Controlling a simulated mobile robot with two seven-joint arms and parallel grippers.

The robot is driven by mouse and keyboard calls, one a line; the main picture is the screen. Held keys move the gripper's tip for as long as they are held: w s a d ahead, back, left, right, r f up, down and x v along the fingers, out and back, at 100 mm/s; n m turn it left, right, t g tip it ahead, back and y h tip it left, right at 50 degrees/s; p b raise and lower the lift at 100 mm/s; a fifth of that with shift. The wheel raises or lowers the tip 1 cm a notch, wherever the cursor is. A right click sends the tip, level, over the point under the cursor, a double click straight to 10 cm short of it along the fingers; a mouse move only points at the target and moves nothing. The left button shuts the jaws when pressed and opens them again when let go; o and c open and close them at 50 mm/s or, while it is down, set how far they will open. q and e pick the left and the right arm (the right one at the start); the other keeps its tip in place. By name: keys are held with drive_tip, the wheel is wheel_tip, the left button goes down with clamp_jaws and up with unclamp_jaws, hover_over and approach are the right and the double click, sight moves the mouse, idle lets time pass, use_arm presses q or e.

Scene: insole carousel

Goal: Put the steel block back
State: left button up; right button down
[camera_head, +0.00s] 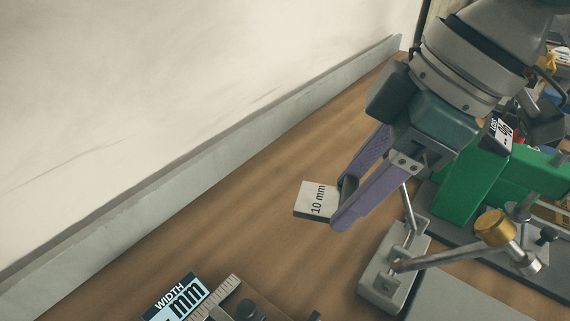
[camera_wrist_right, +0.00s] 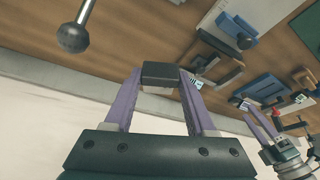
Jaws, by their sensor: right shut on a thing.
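The steel block (camera_head: 314,200), a small pale grey block marked "10 mm", is held at the fingertips of my right gripper (camera_head: 344,205). The purple fingers of this gripper are shut on it, and the block sticks out to the left, apparently above the wooden bench. In the right wrist view the block (camera_wrist_right: 161,72) shows as a dark face between the two fingertips (camera_wrist_right: 160,80). My left gripper (camera_wrist_right: 262,124) shows small at the right of the wrist view, with purple fingers. Whether it is open or shut is too small to tell. It is not in the head view.
A grey metal stand with rods and a brass knob (camera_head: 494,227) stands right of the block. A green device (camera_head: 475,178) is behind it. A "WIDTH mm" display (camera_head: 178,299) with a scale lies at the front. A grey ledge (camera_head: 200,184) runs along the wall; bare bench (camera_head: 235,215) lies between.

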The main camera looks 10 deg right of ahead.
use_arm(q)
drive_tip(key=shift+d+f+b, duration=0.15)
drive_tip(key=shift+f+b, duration=0.5)
drive_tip(key=shift+f, duration=0.2)
use_arm(e)
hover_over(323, 269)
drive_tip(key=d, duration=0.1)
drive_tip(key=f, duration=0.8)
drive_tip(key=shift+s+d+f, duration=0.1)
drive_tip(key=shift+s+f, duration=0.3)
use_arm(q)
drive_tip(key=shift+f+b, duration=0.5)
use_arm(e)
wheel_tip(323, 269, down, 4)
drive_tip(key=shift+r, duration=0.2)
drive_tip(key=shift+f, duration=0.3)
drive_tip(key=shift+f, duration=0.1)
drive_tip(key=shift+c, duration=1.1)
unclamp_jaws()
